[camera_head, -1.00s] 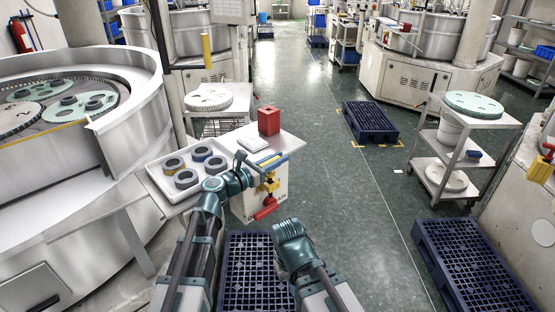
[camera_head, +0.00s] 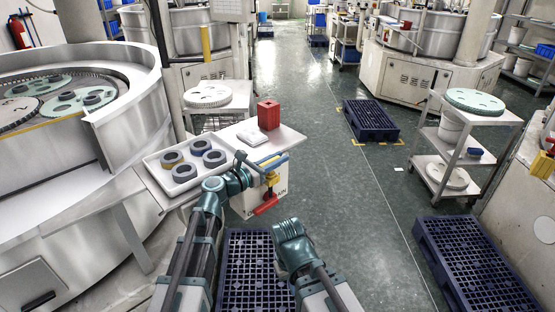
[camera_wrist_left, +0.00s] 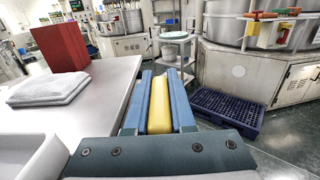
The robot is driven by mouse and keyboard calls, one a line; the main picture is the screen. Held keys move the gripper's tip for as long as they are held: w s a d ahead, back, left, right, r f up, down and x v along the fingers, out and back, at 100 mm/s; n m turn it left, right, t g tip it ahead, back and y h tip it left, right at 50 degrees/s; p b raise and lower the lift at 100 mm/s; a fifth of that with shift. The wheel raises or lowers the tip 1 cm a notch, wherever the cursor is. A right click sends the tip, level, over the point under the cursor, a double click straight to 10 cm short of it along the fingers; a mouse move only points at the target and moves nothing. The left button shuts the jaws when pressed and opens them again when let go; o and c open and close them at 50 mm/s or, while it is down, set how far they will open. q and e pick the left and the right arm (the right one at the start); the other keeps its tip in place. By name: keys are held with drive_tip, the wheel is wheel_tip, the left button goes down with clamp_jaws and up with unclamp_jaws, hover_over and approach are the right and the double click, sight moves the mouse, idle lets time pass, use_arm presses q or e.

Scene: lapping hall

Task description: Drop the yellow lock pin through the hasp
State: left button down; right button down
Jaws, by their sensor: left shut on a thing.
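My left gripper (camera_head: 270,160) is shut on the yellow lock pin, a yellow bar (camera_wrist_left: 159,105) between its blue fingers in the left wrist view. In the head view it is at the table's front right corner. Just under it, in front of a white box, are a yellow part (camera_head: 271,179) and a red lever (camera_head: 265,205). I cannot tell whether that yellow part belongs to the pin or to the fitting. The hasp cannot be made out in either view. My right arm is low in the middle, and its fingers do not show.
The grey table (camera_head: 284,138) bears a red block (camera_head: 268,114), a folded white cloth (camera_head: 252,137) and a white tray (camera_head: 157,180) of dark rings. A large round machine (camera_head: 130,120) stands at left. Dark blue pallets (camera_head: 371,121) lie on the floor; the aisle between is clear.

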use_arm(q)
drive_tip(key=c, duration=0.7)
unclamp_jaws()
drive_tip(key=v, duration=1.3)
drive_tip(key=shift+s+a, duration=0.25)
drive_tip(key=shift+a, duration=0.05)
drive_tip(key=shift+f, duration=0.1)
drive_tip(key=s+d+f+m+g+y+p, duration=0.1)
drive_tip(key=s+d+f+m+g+y, duration=0.1)
drive_tip(key=s+d+f+m+g, duration=0.45)
drive_tip(key=s+d+f+m+g+y+p, duration=0.1)
drive_tip(key=s+d+f+m+g+y, duration=0.2)
drive_tip(key=s+f+m, duration=0.5)
drive_tip(key=s+a+f+m+y, duration=0.1)
drive_tip(key=a+m+y, duration=0.1)
drive_tip(key=m, duration=0.3)
drive_tip(key=s+a+f+m+g+y+p, duration=0.1)
drive_tip(key=s+a+m+y, duration=0.1)
drive_tip(key=a+m+y, duration=0.1)
drive_tip(key=s+a+f+m+g+y, duration=0.1)
drive_tip(key=s+a+f+m+y, duration=0.1)
drive_tip(key=m+y, duration=0.3)
drive_tip(key=shift+s+a+m+g, duration=0.1)
drive_tip(key=shift+m+g, duration=0.05)
drive_tip(key=shift+m, duration=0.5)
drive_tip(key=shift+s+a+m+g, duration=0.1)
drive_tip(key=shift+m, duration=0.5)
